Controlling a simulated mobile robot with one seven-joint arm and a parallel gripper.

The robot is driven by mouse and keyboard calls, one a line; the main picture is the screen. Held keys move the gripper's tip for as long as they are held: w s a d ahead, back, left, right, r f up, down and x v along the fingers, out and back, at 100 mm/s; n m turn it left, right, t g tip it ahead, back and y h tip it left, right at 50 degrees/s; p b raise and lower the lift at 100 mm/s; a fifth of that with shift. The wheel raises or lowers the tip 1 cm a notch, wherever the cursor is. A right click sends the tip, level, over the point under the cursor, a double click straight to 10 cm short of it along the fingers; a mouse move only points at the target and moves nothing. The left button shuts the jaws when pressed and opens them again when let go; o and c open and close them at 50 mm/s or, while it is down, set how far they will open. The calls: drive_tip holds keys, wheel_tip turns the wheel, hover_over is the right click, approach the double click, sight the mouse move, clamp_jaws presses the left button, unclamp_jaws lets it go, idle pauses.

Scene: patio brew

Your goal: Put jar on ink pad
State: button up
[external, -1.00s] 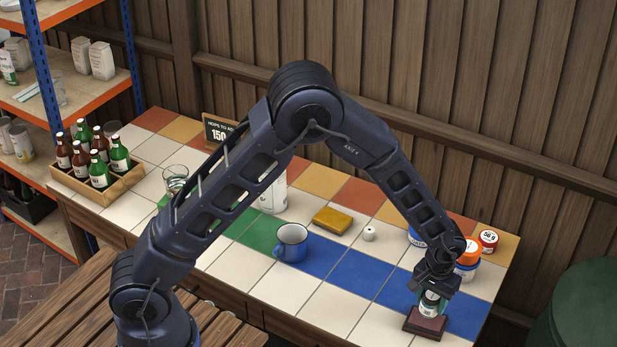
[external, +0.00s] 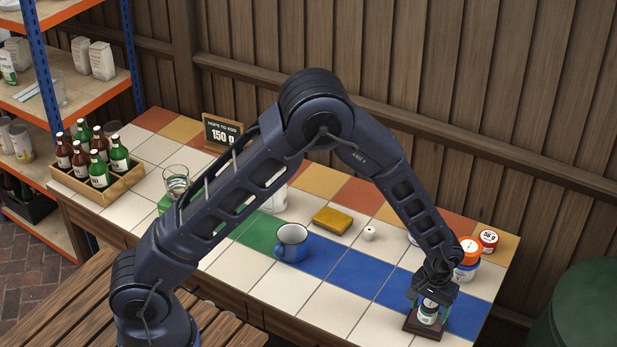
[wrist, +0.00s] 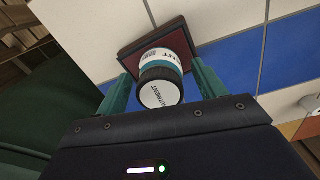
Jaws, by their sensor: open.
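The jar (external: 427,316) is small, with a dark lid and a white and teal label. It stands on the ink pad (external: 411,324), a dark reddish-brown square block at the right front of the tiled counter. In the wrist view the jar (wrist: 162,82) has its lid towards me and its base on the maroon pad face (wrist: 143,42). My gripper (external: 431,300) is open around the jar. In the wrist view its green fingers (wrist: 160,88) stand on either side of the jar, with visible gaps. The jar's far side is hidden.
An orange-lidded tub (external: 467,262) and a red-lidded jar (external: 488,240) stand behind my gripper. White tiles left of the pad are clear.

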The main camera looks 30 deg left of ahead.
sight(431, 302)
wheel_tip(431, 302, up, 12)
drive_tip(key=a+r+n+t+h, duration=0.1)
drive_tip(key=a+r, duration=1)
drive_tip(key=a, duration=0.4)
drive_tip(key=a+r+t, duration=0.1)
drive_tip(key=a+r, duration=1)
drive_tip(key=a, duration=0.3)
drive_tip(key=s+a+r+t, duration=0.1)
drive_tip(key=s+a+r, duration=0.1)
drive_tip(key=s+a, duration=0.8)
drive_tip(key=s+a+r+t+y, duration=0.1)
drive_tip(key=s+a+r, duration=0.1)
drive_tip(key=s+a, duration=0.8)
drive_tip(key=shift+a+r+n+t, duration=0.3)
drive_tip(key=shift+a+n, duration=0.1)
drive_tip(key=shift+a, duration=0.15)
